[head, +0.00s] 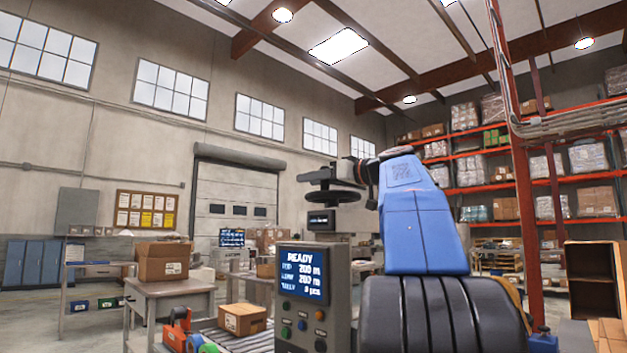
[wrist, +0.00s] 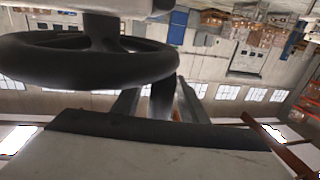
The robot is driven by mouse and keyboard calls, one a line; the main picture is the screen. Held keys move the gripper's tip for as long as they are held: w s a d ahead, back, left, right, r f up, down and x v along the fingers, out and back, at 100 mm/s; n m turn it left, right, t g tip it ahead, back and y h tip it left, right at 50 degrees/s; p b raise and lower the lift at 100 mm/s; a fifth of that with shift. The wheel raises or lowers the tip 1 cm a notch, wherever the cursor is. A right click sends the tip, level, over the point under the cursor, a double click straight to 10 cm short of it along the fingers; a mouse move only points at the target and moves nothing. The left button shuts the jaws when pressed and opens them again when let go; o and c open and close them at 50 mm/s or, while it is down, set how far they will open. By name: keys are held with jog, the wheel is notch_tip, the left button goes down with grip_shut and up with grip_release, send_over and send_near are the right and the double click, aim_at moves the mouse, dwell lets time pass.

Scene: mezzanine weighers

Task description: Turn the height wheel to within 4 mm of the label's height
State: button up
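The black height wheel (head: 335,196) lies flat, level with my wrist, left of my blue arm in the head view. In the wrist view its rim (wrist: 60,76) and hub fill the upper left. My gripper (wrist: 160,92) has its two fingers apart, with a dark upright piece, apparently the wheel's handle (wrist: 163,98), between them. I cannot tell whether both fingers touch it. A box (head: 242,319) on the conveyor bears a small label, too small to read. The grey control panel (head: 340,300) has a blue screen (head: 302,273) reading READY, with lines showing about 200 and a tally below.
A small dark display (head: 321,220) stands under the wheel. A bench (head: 165,289) with a cardboard box (head: 163,262) is at left. Orange racking (head: 470,188) and a red post (head: 525,220) stand at right. Coloured items (head: 181,335) sit by the conveyor's near end.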

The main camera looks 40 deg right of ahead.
jog(key=v, duration=1.7)
jog(key=shift+s, duration=0.25)
jog(key=shift+a, duration=0.1)
dwell(0.5)
